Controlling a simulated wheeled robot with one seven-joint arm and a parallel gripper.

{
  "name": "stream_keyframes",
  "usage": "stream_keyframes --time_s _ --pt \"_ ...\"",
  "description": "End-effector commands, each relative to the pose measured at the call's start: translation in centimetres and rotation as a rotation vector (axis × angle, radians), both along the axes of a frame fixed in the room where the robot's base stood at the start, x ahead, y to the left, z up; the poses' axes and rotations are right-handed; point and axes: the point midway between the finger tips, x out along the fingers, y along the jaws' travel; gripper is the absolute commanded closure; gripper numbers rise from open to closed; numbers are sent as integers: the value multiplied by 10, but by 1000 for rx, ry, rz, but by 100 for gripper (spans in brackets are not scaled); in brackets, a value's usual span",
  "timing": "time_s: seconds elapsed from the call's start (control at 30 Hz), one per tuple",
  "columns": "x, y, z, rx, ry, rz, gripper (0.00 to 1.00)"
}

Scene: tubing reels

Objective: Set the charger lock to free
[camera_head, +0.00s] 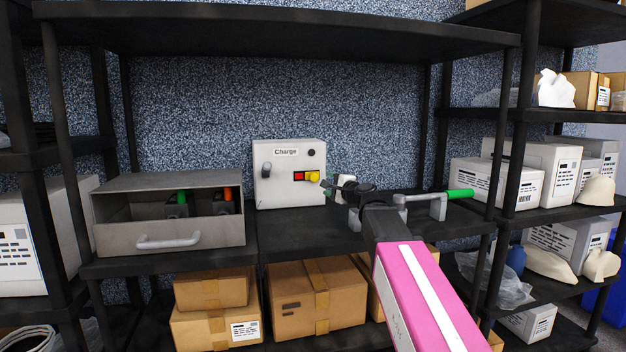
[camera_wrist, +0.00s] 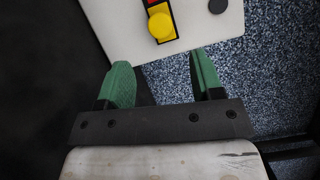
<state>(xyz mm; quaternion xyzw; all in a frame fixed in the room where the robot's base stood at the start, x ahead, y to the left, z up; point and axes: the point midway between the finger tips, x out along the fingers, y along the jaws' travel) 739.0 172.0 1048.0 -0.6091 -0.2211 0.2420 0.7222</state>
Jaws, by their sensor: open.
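The white charger box (camera_head: 285,190), labelled "Charge", stands at the back of the middle shelf. I cannot tell which part is the lock. My gripper (camera_head: 327,184) is just right of the yellow knob in the head view. In the wrist view my gripper (camera_wrist: 162,70) has its green fingers apart and empty, with the yellow knob (camera_wrist: 160,26) beyond them, not touching.
A grey open-fronted drawer box (camera_head: 170,238) with green- and orange-topped items stands left of the charger. A grey bracket (camera_head: 437,208) with a green-ended bar (camera_head: 460,194) is to the right, close to my arm. Cardboard boxes (camera_head: 318,300) sit below. An upper shelf (camera_head: 270,28) hangs overhead.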

Motion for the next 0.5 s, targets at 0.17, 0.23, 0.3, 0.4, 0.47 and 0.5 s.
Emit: stream_keyframes --time_s 0.17,0.23,0.3,0.4,0.47,0.5 --pt "21 15 1 0 0 2 40" --pt "31 23 1 -1 1 1 40" --pt "41 31 1 -1 1 1 40" --pt "56 42 2 0 0 2 40" --pt "63 48 2 -1 1 1 40" --pt "68 51 2 -1 1 0 40"
